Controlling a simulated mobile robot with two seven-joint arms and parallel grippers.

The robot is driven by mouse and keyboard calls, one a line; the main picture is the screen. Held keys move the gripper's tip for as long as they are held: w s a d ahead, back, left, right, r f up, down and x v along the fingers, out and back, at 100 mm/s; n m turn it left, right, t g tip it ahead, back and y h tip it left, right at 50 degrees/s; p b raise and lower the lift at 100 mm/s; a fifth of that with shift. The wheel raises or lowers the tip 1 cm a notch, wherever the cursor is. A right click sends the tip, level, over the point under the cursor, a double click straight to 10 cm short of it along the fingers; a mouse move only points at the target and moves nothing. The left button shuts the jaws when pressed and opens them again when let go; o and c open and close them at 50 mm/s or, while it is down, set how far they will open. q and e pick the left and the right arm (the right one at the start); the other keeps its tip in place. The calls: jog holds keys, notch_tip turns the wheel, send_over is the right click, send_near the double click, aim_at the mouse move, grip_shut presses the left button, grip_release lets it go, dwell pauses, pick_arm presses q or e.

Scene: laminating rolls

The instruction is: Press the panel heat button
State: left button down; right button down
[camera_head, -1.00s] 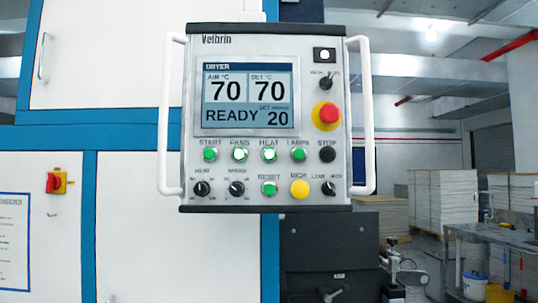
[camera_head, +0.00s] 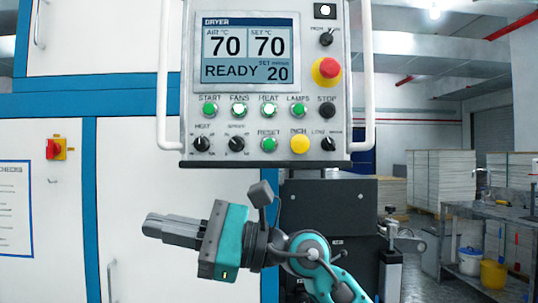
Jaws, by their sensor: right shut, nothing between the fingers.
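The control panel (camera_head: 177,130) hangs in the upper middle of the head view, with a white handle on each side. Its green HEAT button (camera_head: 269,110) sits in the upper button row, between FANS (camera_head: 239,110) and LAMPS (camera_head: 299,110), and looks lit. The screen (camera_head: 247,50) reads DRYER, 70, 70, READY, 20. My right gripper (camera_head: 150,226) is below the panel, lower left of the HEAT button and apart from it. Its fingers are shut, empty and point left. My left gripper is not in view.
A white and blue machine cabinet (camera_head: 130,190) with a red and yellow switch (camera_head: 56,149) fills the left. A dark box (camera_head: 345,205) stands below the panel. Stacked boards (camera_head: 450,175) and a metal table (camera_head: 490,215) with buckets are at the right. The space before the panel's buttons is clear.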

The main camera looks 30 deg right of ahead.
aim_at(269, 109)
jog(key=s+d+r+n+t+h+b, duration=0.1)
jog(key=s+d+r+n+t+h, duration=0.1)
jog(key=d+r+t+h, duration=0.3)
jog(key=s+d+r+n+t+h+b, duration=0.1)
jog(key=d+r+n+t+h, duration=0.4)
jog(key=r, duration=0.8)
jog(key=s+d+h, duration=0.1)
jog(key=d+h, duration=0.2)
jog(key=d, duration=0.2)
jog(key=shift+s+d+r, duration=0.15)
jog(key=shift+s+r, duration=0.1)
jog(key=w+d, duration=0.1)
jog(key=w, duration=0.1)
jog(key=w+d, duration=0.2)
jog(key=w, duration=0.1)
jog(key=w+d+p, duration=0.1)
jog(key=w, duration=0.1)
jog(key=shift+w+d, duration=0.3)
